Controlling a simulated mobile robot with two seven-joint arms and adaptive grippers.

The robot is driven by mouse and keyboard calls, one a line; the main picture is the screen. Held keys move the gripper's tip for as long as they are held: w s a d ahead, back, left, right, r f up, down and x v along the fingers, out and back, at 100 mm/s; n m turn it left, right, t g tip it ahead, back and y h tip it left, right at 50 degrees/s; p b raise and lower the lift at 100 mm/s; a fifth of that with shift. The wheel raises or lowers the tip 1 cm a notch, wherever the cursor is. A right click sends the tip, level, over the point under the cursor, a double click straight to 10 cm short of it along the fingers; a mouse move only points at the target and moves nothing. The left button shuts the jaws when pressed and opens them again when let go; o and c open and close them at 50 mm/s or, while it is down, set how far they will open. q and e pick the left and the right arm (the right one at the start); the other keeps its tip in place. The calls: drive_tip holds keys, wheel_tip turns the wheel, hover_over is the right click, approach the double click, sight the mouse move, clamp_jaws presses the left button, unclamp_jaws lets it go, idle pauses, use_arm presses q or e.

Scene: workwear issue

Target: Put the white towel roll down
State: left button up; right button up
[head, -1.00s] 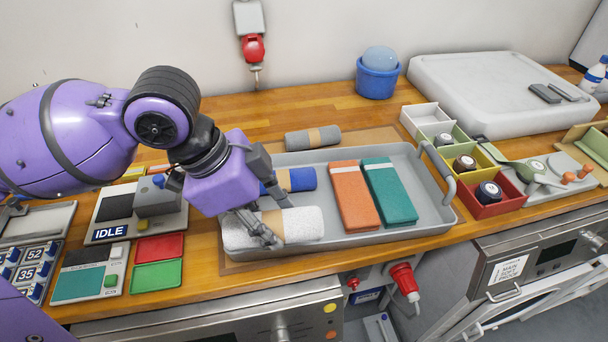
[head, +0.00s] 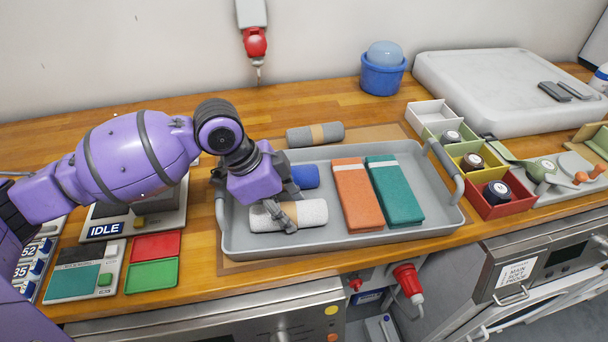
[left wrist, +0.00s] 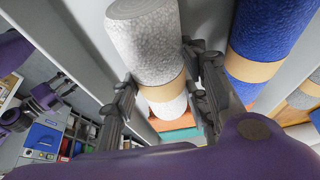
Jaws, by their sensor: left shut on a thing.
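The white towel roll (head: 310,213) with a tan band is at the left part of the grey tray (head: 350,238). My left gripper (head: 284,222) is shut on it around the band. The roll lies level in front of the blue roll (head: 304,177). I cannot tell for sure whether it touches the tray floor. In the left wrist view the white roll (left wrist: 145,45) sits between my two fingers, beside the blue roll (left wrist: 268,30).
An orange towel (head: 357,195) and a teal towel (head: 396,190) lie flat in the tray's right half. A grey roll (head: 315,134) lies behind the tray. Coloured boxes (head: 492,205) stand right of it; a red and green panel (head: 152,275) lies left.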

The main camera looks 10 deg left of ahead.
use_arm(q)
drive_tip(key=shift+f, duration=0.1)
drive_tip(key=o, duration=1.2)
drive_tip(key=v, duration=1.2)
drive_tip(key=shift+p, duration=0.45)
